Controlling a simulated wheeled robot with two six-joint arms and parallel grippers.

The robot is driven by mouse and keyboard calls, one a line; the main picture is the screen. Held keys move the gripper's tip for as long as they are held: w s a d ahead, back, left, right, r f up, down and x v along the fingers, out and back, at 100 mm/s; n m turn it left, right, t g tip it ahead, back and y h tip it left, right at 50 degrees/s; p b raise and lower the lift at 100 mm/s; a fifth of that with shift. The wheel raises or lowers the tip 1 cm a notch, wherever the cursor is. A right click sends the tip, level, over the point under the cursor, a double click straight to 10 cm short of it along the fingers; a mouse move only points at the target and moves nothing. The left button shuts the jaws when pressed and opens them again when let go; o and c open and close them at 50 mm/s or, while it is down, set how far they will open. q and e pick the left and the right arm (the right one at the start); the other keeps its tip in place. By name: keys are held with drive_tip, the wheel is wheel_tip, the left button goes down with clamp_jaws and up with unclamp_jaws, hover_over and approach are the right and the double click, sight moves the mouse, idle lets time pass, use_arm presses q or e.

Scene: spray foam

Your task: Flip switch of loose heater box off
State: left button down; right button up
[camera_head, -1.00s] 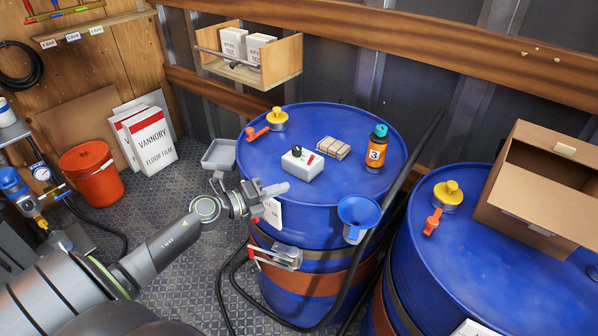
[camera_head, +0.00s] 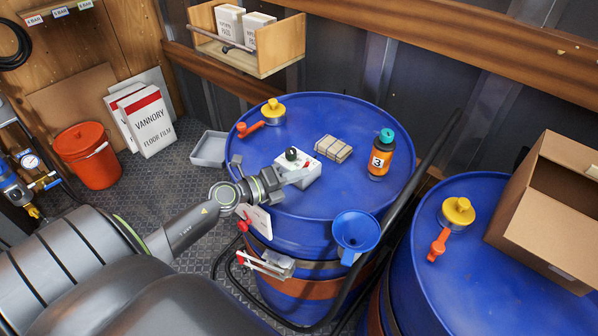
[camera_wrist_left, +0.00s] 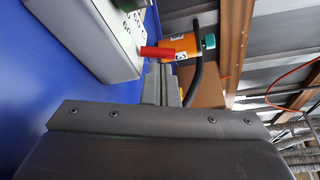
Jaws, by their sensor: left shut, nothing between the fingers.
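The loose heater box (camera_head: 297,171) is a small white-grey box on top of the blue drum (camera_head: 345,110). It has a black knob (camera_head: 292,154) and a small red switch (camera_head: 307,165). My left gripper (camera_head: 298,176) is shut and empty, with its tips at the near side of the box, overlapping it in the head view. In the left wrist view the box (camera_wrist_left: 100,40) is at upper left and its red switch lever (camera_wrist_left: 158,52) sticks out just beyond the left fingers (camera_wrist_left: 166,85). I cannot tell whether they touch. My right gripper is not in view.
On the same drum are a bundle of tan blocks (camera_head: 333,148), an orange bottle (camera_head: 380,158) with a teal cap and a yellow bung (camera_head: 272,110). A blue funnel (camera_head: 356,231) hangs at the drum's front rim. A second drum (camera_head: 440,270) carries a cardboard box (camera_head: 545,220).

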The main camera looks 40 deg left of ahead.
use_arm(q)
drive_tip(key=shift+w, duration=0.1)
drive_tip(key=shift+d+r, duration=0.25)
drive_tip(key=shift+d, duration=0.1)
drive_tip(key=shift+a, duration=0.1)
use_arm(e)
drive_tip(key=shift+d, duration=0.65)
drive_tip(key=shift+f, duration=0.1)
use_arm(q)
drive_tip(key=shift+a+n, duration=0.1)
drive_tip(key=shift+n, duration=0.4)
drive_tip(key=shift+h, duration=0.3)
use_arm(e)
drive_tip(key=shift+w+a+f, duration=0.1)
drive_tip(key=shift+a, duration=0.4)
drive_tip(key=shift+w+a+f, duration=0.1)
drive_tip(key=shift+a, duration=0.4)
